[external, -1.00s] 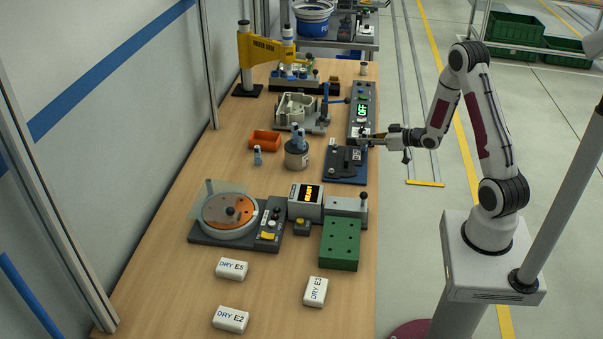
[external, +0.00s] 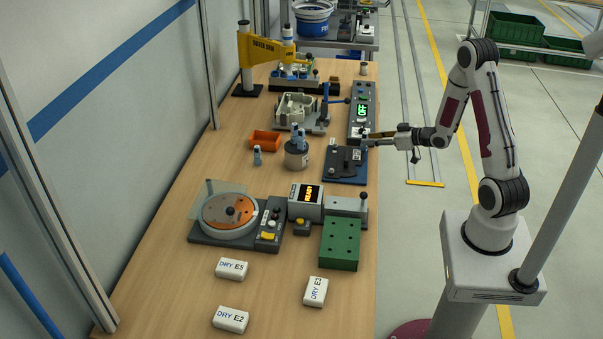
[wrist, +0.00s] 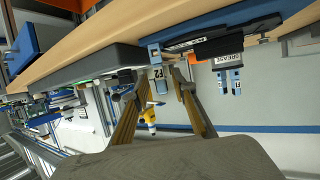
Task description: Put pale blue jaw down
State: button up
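The jaw (wrist: 155,52) also shows in the wrist view, just beyond and between my fingertips. My gripper (external: 377,139) is at the right table edge, pointing left at the jaw. Its two fingers (wrist: 160,77) look spread, with a gap beside the jaw. The jaw's exact footing is too small to make out.
Other pale blue jaws stand on the table (external: 257,156) and in the grey grease pot (external: 297,158). The grey control panel (external: 358,118) runs behind the plate. A green block (external: 340,245) is nearer the camera. Free floor lies right of the table.

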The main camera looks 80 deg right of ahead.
jog(key=shift+v, duration=2.1)
jog(key=shift+w+a+r, duration=0.15)
jog(key=shift+w+r, duration=0.1)
jog(key=shift+w, duration=0.1)
jog(key=w+a+r+n+g, duration=0.1)
jog(key=a+r+g, duration=0.1)
jog(key=a+r, duration=0.5)
jog(key=w+a+r+n+g, duration=0.1)
jog(key=w+a+r+g, duration=0.15)
jog(key=a+r, duration=0.45)
jog(key=s+a+n+g+y, duration=0.1)
jog(key=s+a+y, duration=0.1)
jog(key=s+a, duration=0.5)
jog(key=s+a+r+n+g+y, duration=0.1)
jog(key=s+a+y, duration=0.2)
jog(key=s+a, duration=0.5)
jog(key=a, duration=0.9)
jog(key=shift+s+r+n, duration=0.2)
jog(key=shift+r+n, duration=0.1)
jog(key=shift+r, duration=0.05)
jog(key=shift+o, duration=0.6)
jog(key=shift+g, duration=0.25)
